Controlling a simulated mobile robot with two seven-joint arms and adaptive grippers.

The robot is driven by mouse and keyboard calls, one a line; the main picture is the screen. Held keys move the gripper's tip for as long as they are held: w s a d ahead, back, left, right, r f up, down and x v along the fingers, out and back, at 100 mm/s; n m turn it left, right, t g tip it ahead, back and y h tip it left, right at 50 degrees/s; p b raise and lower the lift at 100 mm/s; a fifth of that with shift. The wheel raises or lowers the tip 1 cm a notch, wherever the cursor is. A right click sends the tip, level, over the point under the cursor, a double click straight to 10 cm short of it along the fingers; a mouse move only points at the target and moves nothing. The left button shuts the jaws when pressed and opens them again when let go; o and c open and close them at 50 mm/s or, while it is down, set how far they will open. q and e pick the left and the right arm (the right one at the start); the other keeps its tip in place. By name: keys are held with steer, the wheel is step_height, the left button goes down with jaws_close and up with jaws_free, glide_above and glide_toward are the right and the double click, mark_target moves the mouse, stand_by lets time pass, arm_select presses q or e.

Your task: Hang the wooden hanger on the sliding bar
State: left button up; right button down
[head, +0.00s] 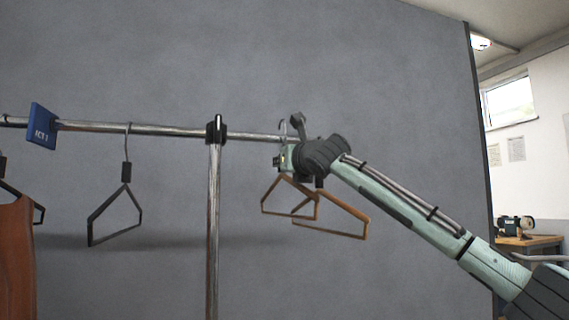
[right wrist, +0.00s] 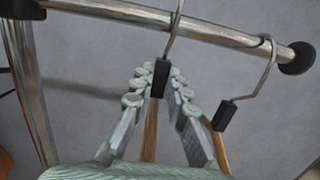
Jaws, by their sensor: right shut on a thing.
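The sliding bar (head: 255,136) runs right from the black joint on the post; it also crosses the top of the right wrist view (right wrist: 220,36). Two brown frames, one lower right (head: 335,235), overlap in the head view. My left gripper is not in view.
A black hanger (head: 126,172) hangs left of the post (head: 213,240). A blue sign (head: 42,134) is on the bar farther left, by a brown garment (head: 17,255). A black end cap (right wrist: 298,58) closes the bar. Grey wall stands behind.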

mark_target(285, 176)
steer(key=shift+f, duration=0.15)
steer(key=shift+f+b, duration=0.4)
steer(key=shift+f, duration=1.25)
steer(key=c, duration=1.4)
jaws_free()
steer(key=shift+r, duration=0.1)
steer(key=shift+c, duration=0.2)
steer(key=shift+s, duration=0.1)
